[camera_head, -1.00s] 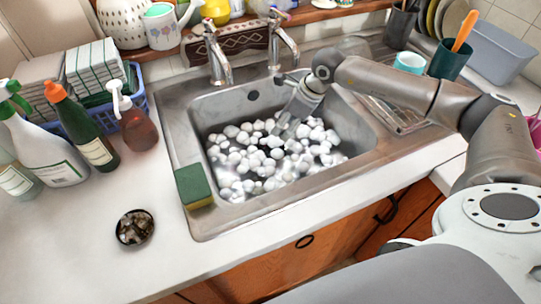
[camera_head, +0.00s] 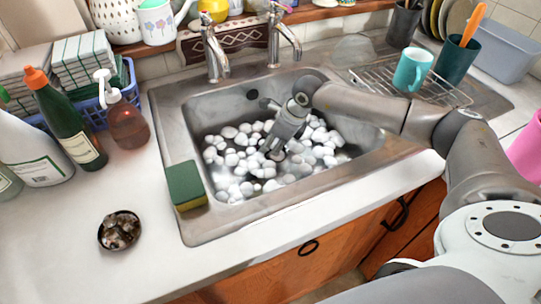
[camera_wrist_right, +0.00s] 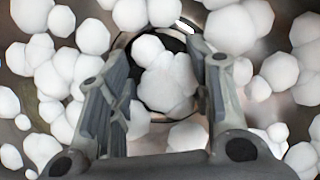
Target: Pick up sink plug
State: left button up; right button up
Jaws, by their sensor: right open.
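In the head view the metal sink (camera_head: 172,125) holds many white foam clumps (camera_head: 236,160). My right gripper (camera_head: 270,153) reaches down into the basin, among the foam. In the right wrist view its two fingers (camera_wrist_right: 162,85) are apart, with foam between them. A dark round shape with a thin rim (camera_wrist_right: 124,42) shows partly behind that foam, between and beyond the fingertips. It may be the sink plug or the drain; I cannot tell which. Foam covers much of it. No plug shows clearly in the head view. My left gripper is not in view.
Two taps (camera_head: 214,55) stand behind the basin. A green and yellow sponge (camera_head: 186,184) sits on the sink's left edge. Bottles (camera_head: 68,125) and a small dark dish (camera_head: 120,230) stand on the left counter. A teal mug (camera_head: 412,70) stands on a rack at right.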

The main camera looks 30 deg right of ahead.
jog(key=shift+r, duration=0.1)
grip_shut()
